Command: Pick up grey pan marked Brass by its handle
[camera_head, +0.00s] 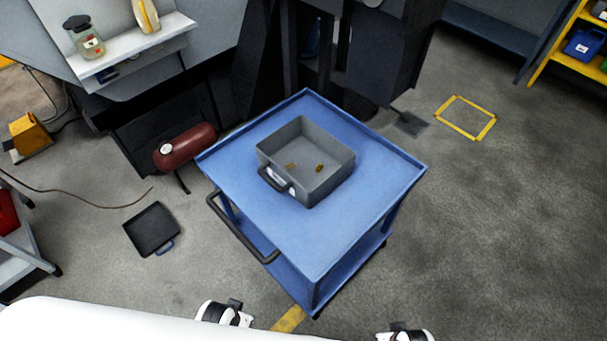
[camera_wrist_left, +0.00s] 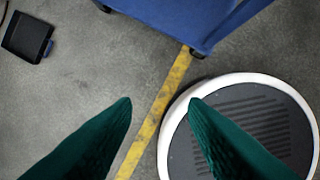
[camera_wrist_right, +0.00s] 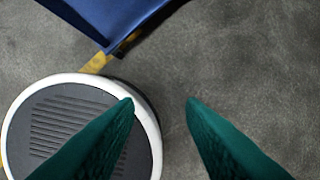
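The grey pan (camera_head: 322,180) is a deep square box on top of the blue cart (camera_head: 350,233). Its dark handle (camera_head: 274,182) is on the near left side, beside a white label too small to read. Two small brass-coloured pieces lie inside it. My left gripper (camera_wrist_left: 160,103) is open and empty above the floor, short of the cart. My right gripper (camera_wrist_right: 160,103) is also open and empty, low in front of the cart. In the head view only parts of my wrists show at the bottom edge; the fingers are hidden there.
The cart has a black push handle (camera_head: 243,230) on its near left side. A dark shallow tray (camera_head: 152,229) lies on the floor at left. A dark red tank (camera_head: 186,148) stands behind the cart's left corner. Floor at right is clear, with a yellow marked square (camera_head: 465,118).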

